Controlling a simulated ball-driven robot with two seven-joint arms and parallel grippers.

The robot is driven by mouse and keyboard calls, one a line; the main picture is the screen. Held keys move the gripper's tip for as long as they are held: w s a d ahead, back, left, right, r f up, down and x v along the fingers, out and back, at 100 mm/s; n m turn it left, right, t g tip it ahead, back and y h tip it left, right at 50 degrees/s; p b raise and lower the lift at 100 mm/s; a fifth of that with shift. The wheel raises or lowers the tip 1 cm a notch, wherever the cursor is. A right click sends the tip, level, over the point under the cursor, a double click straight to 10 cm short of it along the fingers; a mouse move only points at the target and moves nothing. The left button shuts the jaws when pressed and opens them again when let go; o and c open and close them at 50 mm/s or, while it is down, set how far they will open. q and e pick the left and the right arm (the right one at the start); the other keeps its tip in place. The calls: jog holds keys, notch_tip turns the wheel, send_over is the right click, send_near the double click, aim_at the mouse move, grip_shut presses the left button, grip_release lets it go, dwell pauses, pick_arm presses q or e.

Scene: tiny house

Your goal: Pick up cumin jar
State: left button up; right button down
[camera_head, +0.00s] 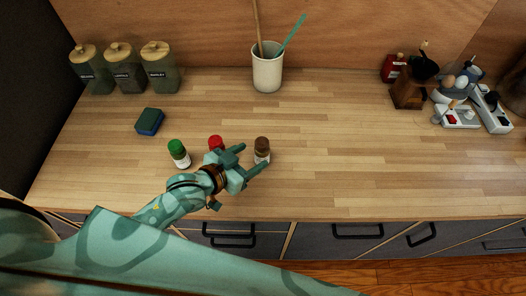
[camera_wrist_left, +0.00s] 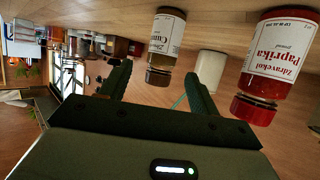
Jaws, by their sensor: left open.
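The cumin jar (camera_head: 262,145) stands upright on the wooden counter, with a brown lid and a white label. In the left wrist view the cumin jar (camera_wrist_left: 167,38) appears upside down, its "Cumin" label partly readable, lined up with the gap between my fingers. My left gripper (camera_head: 254,156) is open and empty, low over the counter with its fingers pointing at the jar. The fingertips are close to it; I cannot tell whether they touch it. The left gripper's fingers also show in the wrist view (camera_wrist_left: 157,74). My right gripper is not in view.
A red-lidded paprika jar (camera_wrist_left: 275,60), partly hidden in the head view (camera_head: 216,142), stands beside my gripper. A green-lidded jar (camera_head: 179,154) is left of it. A sponge (camera_head: 150,121), canisters (camera_head: 122,68) and a white cup (camera_head: 267,72) stand farther off. The counter right of the cumin is clear.

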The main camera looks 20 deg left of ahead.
aim_at(257, 150)
pick_arm(q)
jog(key=x, duration=0.3)
jog(key=r+x, duration=0.1)
jog(key=x, duration=0.1)
jog(key=shift+w+d+f+b, duration=0.1)
jog(key=shift+w+f+b, duration=0.1)
jog(key=shift+w+b, duration=0.3)
jog(key=c, duration=1.1)
